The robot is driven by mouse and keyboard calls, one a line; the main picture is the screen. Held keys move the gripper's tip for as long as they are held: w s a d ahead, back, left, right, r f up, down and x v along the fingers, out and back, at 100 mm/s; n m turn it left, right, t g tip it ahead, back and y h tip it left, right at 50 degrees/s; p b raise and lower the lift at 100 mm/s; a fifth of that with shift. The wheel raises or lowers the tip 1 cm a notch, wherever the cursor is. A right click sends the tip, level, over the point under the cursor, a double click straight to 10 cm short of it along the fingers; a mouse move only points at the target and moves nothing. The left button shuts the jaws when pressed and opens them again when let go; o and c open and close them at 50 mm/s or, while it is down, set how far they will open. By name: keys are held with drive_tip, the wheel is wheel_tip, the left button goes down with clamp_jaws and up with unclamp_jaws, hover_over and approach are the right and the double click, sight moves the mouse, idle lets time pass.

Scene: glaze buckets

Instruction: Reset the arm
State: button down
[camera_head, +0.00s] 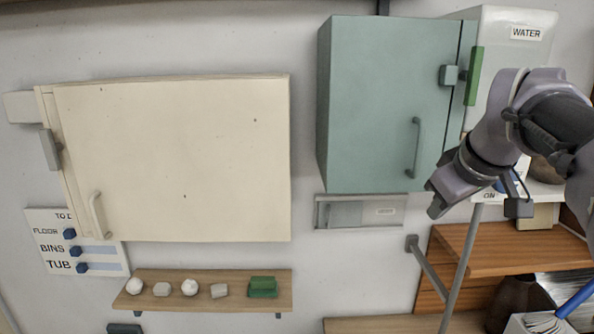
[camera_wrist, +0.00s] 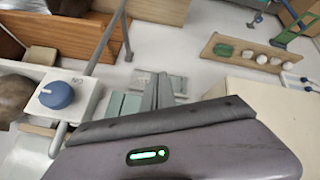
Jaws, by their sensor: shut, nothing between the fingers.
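My gripper (camera_wrist: 157,82) shows in the wrist view as two dark grey fingers close together, with nothing between them. In the head view my arm comes in from the right edge, and its purple end (camera_head: 440,198) hangs tilted down and to the left. It overlaps the lower right corner of the green-grey wall cabinet (camera_head: 385,105) in the picture. I cannot tell how far it is from the cabinet. The fingers themselves are hard to make out in the head view.
A cream cabinet (camera_head: 180,160) hangs at left, above a shelf (camera_head: 140,302) with white lumps and green blocks. A white WATER box (camera_head: 515,50) stands behind my arm. A white box with a blue knob (camera_wrist: 55,94) is left of my fingers. Wooden shelves (camera_head: 490,257) are lower right.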

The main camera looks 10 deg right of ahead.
drive_tip(key=s+a+f+m+y+b, duration=0.1)
drive_tip(key=s+a+f+b, duration=0.1)
drive_tip(key=a+f+b, duration=0.6)
drive_tip(key=s+a+f+m+b, duration=0.15)
drive_tip(key=a+f, duration=0.25)
drive_tip(key=f, duration=0.7)
drive_tip(key=s+a+f+m+y+b, duration=0.1)
drive_tip(key=s+a+f+b, duration=0.3)
drive_tip(key=f, duration=0.6)
drive_tip(key=s+a+f+m+b, duration=0.2)
drive_tip(key=s+a+f+b, duration=0.2)
drive_tip(key=s+f+b, duration=0.2)
drive_tip(key=s+a+f+m+g+y+b, duration=0.1)
drive_tip(key=s+a+f+b, duration=0.4)
drive_tip(key=f, duration=1)
drive_tip(key=b, duration=0.3)
drive_tip(key=shift+y, duration=0.3)
drive_tip(key=shift+d+f+m, duration=0.1)
drive_tip(key=shift+m, duration=0.15)
